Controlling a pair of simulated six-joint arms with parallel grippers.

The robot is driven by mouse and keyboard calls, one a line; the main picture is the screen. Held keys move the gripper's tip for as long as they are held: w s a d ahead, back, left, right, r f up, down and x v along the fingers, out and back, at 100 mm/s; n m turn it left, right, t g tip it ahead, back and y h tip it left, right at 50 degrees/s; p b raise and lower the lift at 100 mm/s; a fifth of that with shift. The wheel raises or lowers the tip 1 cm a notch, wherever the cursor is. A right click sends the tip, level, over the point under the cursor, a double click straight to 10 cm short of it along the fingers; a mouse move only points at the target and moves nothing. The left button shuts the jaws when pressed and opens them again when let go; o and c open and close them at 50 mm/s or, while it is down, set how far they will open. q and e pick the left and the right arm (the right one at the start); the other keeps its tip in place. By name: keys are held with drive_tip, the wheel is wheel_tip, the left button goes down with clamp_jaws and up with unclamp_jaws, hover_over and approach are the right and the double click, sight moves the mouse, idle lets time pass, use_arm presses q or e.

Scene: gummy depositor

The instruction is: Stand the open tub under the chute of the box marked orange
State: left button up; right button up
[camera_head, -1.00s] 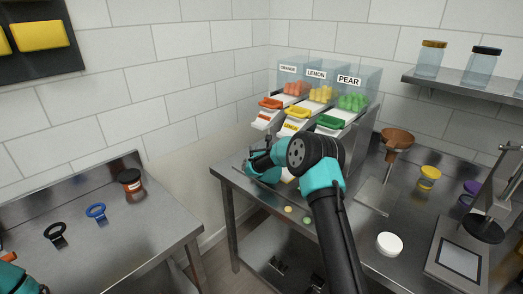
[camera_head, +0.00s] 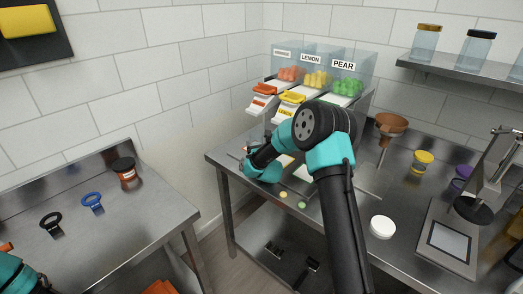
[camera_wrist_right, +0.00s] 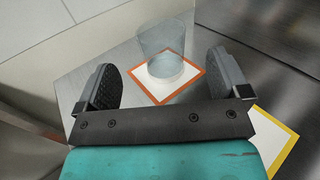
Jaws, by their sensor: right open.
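The clear open tub (camera_wrist_right: 167,55) stands upright on the orange-bordered square (camera_wrist_right: 134,74) in the right wrist view. My right gripper (camera_wrist_right: 168,85) is open, with one finger on each side of the tub's near side; I cannot tell whether either touches it. In the head view my right gripper (camera_head: 243,158) is at the table's left edge, in front of the box marked orange (camera_head: 286,73) and its orange-lidded chute (camera_head: 261,95). The tub is mostly hidden there. Only part of my left arm shows at the lower left; its gripper is out of view.
The lemon box (camera_head: 313,76) and pear box (camera_head: 345,84) stand beside it. A yellow-bordered square (camera_wrist_right: 276,140) lies to the right. Loose gummies (camera_head: 301,205), a white lid (camera_head: 382,227), a funnel (camera_head: 390,124) and a scale (camera_head: 449,238) are on the table.

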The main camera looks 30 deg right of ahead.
drive_tip(key=shift+v, duration=1.85)
